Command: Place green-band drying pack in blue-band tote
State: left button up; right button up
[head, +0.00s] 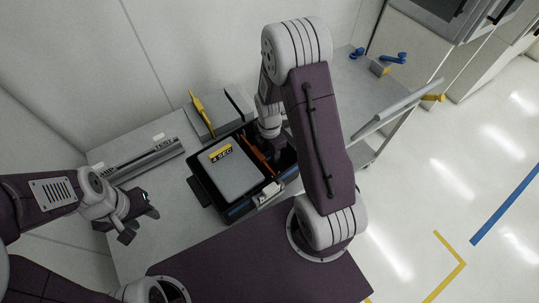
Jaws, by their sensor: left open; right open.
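A black tote (205,190) stands on the grey bench, with a blue band (240,211) along its near side. Inside its left part lies a flat grey piece with a yellow "4 SEC" label. My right gripper (279,152) reaches down into the right part of the tote, open, its fingertips partly hidden by my arm. A small whitish item (268,193) is at the tote's near right corner; I cannot tell whether it is the drying pack. No green band can be made out. My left gripper (138,215) is open and empty, left of the tote.
An orange strip (256,153) runs inside the tote. A grey box (218,112) with a yellow tool (199,106) stands behind it. A labelled rail (145,163) lies at left. Blue-handled parts (392,58) sit on the far right surface. Bench between rail and tote is clear.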

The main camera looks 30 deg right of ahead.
aim_at(269, 154)
notch_tip(269, 154, up, 9)
jog(key=p, duration=0.1)
jog(key=s+a+r+m, duration=0.2)
jog(key=s+m, duration=0.2)
jog(key=m, duration=0.6)
jog(key=s+a+r+m+t, duration=0.1)
jog(key=s+a+r+m, duration=0.1)
jog(key=m, duration=0.8)
jog(key=shift+s+a, duration=0.45)
jog(key=shift+s, duration=0.8)
jog(key=shift+r+p, duration=0.5)
jog(key=shift+p, duration=0.1)
